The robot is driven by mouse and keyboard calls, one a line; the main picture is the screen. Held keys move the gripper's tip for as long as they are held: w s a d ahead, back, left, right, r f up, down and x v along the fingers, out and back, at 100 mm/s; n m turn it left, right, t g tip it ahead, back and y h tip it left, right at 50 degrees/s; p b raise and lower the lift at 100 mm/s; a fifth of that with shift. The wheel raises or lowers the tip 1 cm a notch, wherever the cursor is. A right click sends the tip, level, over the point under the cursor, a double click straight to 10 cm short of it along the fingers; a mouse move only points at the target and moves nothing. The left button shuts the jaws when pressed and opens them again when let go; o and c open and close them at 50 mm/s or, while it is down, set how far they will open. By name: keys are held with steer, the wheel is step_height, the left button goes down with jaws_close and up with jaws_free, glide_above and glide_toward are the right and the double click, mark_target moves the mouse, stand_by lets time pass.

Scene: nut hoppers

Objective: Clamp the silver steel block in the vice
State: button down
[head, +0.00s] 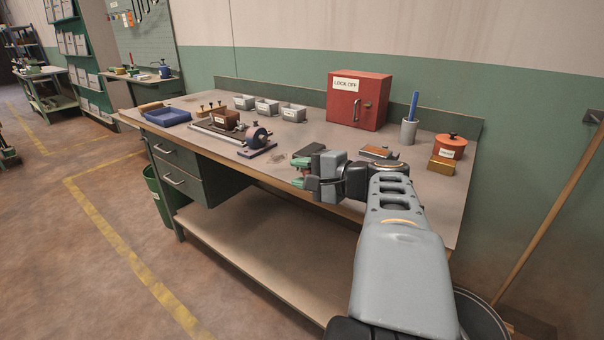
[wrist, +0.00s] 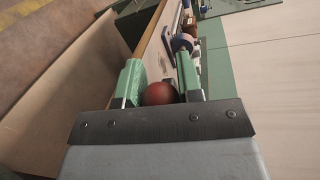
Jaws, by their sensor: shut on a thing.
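My gripper (head: 300,172) is over the front edge of the bench, its green fingers pointing left. In the wrist view my gripper (wrist: 157,80) is shut on a red round thing (wrist: 160,93), which sits between the green fingers close to the palm. In the head view this thing is hidden. A dark device with a silver bar (head: 217,132) and a brown block (head: 225,118) lies on the bench to the left. I cannot single out a silver steel block or clearly identify the vice.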

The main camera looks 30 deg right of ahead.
steer(key=shift+f, duration=0.1)
steer(key=c, duration=0.8)
jaws_free()
steer(key=p+v, duration=0.2)
steer(key=v, duration=1.2)
